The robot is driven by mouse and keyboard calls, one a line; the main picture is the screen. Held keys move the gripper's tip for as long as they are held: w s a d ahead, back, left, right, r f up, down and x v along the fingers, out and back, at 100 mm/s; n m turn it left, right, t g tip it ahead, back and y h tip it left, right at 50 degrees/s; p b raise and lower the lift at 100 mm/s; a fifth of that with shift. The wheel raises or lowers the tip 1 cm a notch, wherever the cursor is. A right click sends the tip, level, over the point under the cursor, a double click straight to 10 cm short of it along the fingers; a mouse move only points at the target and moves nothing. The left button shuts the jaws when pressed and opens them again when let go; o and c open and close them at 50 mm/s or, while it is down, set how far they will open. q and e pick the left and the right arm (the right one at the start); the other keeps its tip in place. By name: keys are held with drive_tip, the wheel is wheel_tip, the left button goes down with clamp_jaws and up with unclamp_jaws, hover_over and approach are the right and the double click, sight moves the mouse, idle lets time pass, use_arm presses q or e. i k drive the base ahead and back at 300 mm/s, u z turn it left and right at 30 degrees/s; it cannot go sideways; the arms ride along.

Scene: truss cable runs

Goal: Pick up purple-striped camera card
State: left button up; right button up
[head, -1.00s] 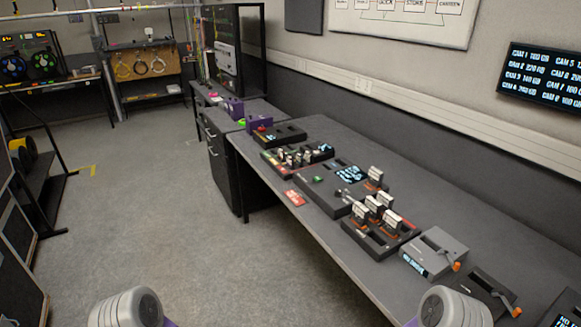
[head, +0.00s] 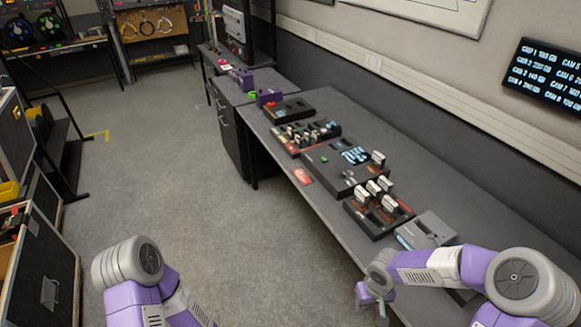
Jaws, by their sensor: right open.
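Several small cards stand in a black card rack (head: 305,134) on the long desk. Several larger white-topped cards (head: 373,187) stand in a nearer rack (head: 362,220). One more card (head: 378,157) stands upright on the black device with a lit screen. I cannot make out a purple stripe on any card at this size. My right gripper (head: 373,300) is open and empty by the desk's front edge, in front of the grey device and nearer than the racks. My left arm shows at the bottom, but its gripper is out of view.
The desk (head: 425,185) has free surface along the wall. A black case (head: 45,265) is at left; the floor between is clear.

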sight(298, 140)
drive_tip(key=i, duration=2.9)
drive_tip(key=u, duration=0.75)
